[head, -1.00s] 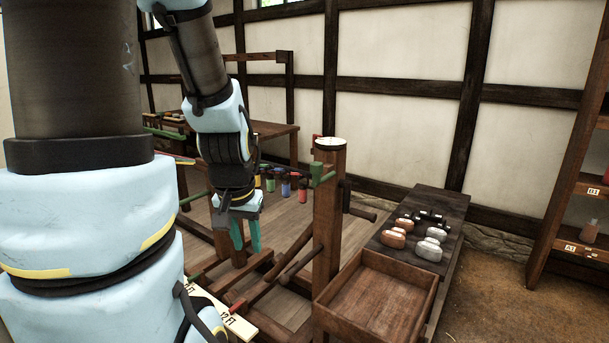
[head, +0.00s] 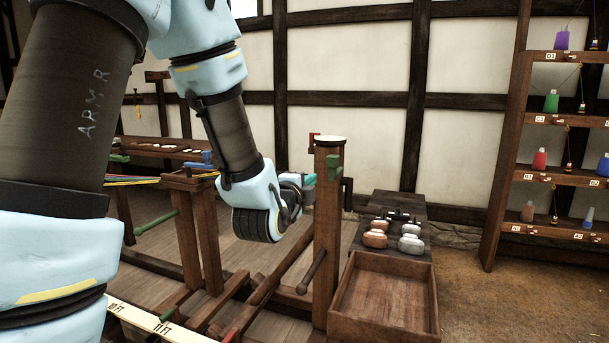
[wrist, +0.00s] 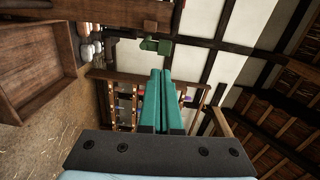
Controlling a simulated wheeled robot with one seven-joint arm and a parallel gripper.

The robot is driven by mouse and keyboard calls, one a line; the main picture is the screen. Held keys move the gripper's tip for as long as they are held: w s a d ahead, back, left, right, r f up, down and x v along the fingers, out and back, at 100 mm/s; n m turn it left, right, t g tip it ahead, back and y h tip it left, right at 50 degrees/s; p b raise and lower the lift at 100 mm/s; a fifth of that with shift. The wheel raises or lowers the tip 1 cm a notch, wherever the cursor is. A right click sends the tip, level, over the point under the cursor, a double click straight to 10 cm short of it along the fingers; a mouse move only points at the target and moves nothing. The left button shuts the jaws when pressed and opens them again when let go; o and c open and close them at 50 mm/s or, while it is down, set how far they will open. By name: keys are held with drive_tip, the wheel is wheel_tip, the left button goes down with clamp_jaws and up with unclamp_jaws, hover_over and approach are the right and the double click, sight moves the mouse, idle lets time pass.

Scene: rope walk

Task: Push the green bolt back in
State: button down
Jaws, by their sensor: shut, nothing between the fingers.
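The green bolt (head: 335,163) sits near the top of an upright wooden post (head: 326,230), towards its right side in the head view. In the wrist view the green bolt (wrist: 157,45) shows as a blocky green piece beside the post, just beyond my fingertips in the picture. My gripper (head: 311,181) is level, with its teal fingers pointing right at the post's left edge in the head view; the post may hide the tips. In the wrist view my gripper (wrist: 162,72) is shut and empty. A gap to the bolt shows there, but its depth is unclear.
A red piece (head: 313,140) is at the post top. An open wooden tray (head: 433,300) and a dark bench (head: 415,203) with several stone-like weights stand right of the post. A shelf (head: 500,190) stands far right. Timber beams and a low handle lie below my arm.

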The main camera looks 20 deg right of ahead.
drive_tip(key=shift+s+r+m, duration=0.15)
drive_tip(key=shift+r+m, duration=0.05)
drive_tip(key=shift+m, duration=0.2)
drive_tip(key=p, duration=0.6)
approach(331, 161)
drive_tip(key=x, duration=0.5)
drive_tip(key=shift+f, duration=0.1)
drive_tip(key=shift+x, duration=0.95)
drive_tip(key=shift+f, duration=0.1)
drive_tip(key=b+x, duration=0.4)
drive_tip(key=shift+d+f, duration=0.15)
drive_tip(key=shift+w+d, duration=0.15)
drive_tip(key=shift+w, duration=0.15)
drive_tip(key=shift+r, duration=0.4)
